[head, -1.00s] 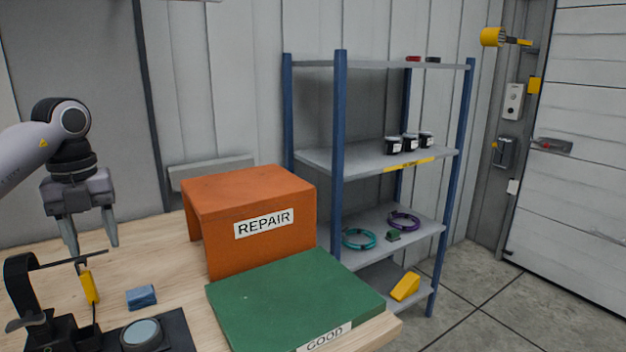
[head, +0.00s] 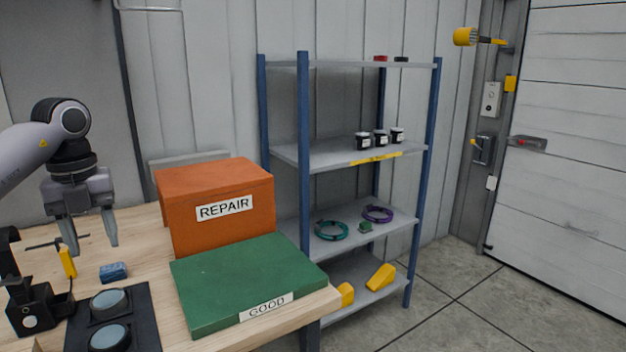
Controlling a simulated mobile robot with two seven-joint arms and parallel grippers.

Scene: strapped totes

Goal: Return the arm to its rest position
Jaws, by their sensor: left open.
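My left gripper (head: 92,232) comes in from the left in the head view. Its fingers point down and stand apart, with nothing between them. It hangs over the left part of the wooden table, left of the orange REPAIR box (head: 215,235) and above a small blue block (head: 113,272). My right gripper is not in the view.
A green GOOD box lid or board (head: 240,275) lies at the table's front right. A black stand (head: 28,305), a yellow-handled tool (head: 67,263) and a black two-disc panel (head: 140,322) are at left. A blue-post shelf (head: 304,160) stands behind; floor at right is clear.

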